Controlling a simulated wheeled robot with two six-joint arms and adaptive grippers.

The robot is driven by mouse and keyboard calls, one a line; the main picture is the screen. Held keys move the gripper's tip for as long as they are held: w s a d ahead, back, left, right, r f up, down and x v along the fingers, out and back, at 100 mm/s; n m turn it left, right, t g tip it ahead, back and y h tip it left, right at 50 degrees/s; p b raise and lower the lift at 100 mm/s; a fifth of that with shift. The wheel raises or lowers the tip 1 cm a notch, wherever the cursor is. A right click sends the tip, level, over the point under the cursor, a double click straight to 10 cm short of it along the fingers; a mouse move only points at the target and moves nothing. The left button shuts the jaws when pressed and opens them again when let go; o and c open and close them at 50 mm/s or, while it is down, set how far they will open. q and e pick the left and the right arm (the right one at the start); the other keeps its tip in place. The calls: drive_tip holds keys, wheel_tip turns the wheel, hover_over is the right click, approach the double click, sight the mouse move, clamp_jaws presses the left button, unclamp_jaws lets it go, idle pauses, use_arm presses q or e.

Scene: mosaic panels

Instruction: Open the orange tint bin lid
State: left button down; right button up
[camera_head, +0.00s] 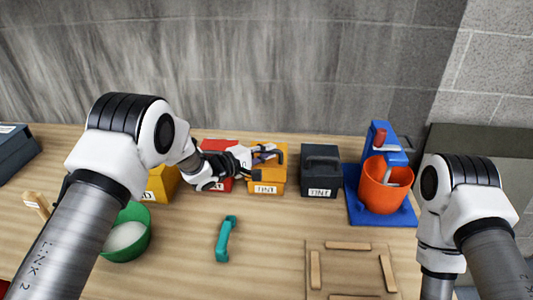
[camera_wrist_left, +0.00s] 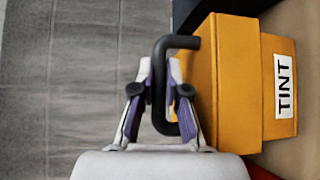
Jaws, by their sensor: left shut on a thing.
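The orange tint bin (camera_head: 265,181) stands at the back of the table, with a white TINT label on its front. In the left wrist view the bin (camera_wrist_left: 238,85) fills the right side, and a dark bent handle (camera_wrist_left: 183,41) rises from its lid. My left gripper (camera_head: 262,155) is at the bin's top and shut on the handle; its two fingers (camera_wrist_left: 160,90) sit on either side of the handle bar. Whether the lid has lifted cannot be told clearly. My right gripper is out of view; only its arm shows at the right.
A red bin (camera_head: 217,146) and a yellow bin (camera_head: 161,184) stand left of the orange one, and a dark grey TINT bin (camera_head: 320,172) stands right. An orange bucket (camera_head: 385,187) sits on a blue stand. A green bowl (camera_head: 133,240), teal handle (camera_head: 226,240) and wooden frame (camera_head: 350,281) lie nearer.

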use_arm(q)
drive_tip(key=shift+n+g, duration=0.4)
drive_tip(key=w+r+p, duration=0.1)
drive_tip(key=p, duration=0.1)
drive_tip(key=w+r+p, duration=0.1)
drive_tip(key=r+p, duration=0.1)
drive_tip(key=w+r+p, duration=0.1)
drive_tip(key=r+p, duration=0.1)
drive_tip(key=p, duration=0.1)
drive_tip(key=shift+w+r, duration=0.1)
drive_tip(key=shift+w, duration=0.15)
drive_tip(key=shift+w+r+n+g+y+p, duration=0.2)
drive_tip(key=shift+w+n+g+y+p, duration=0.3)
drive_tip(key=shift+p, duration=0.4)
drive_tip(key=c, duration=1.2)
unclamp_jaws()
drive_tip(key=shift+w+f, duration=0.1)
drive_tip(key=v, duration=1.2)
drive_tip(key=shift+f, duration=0.1)
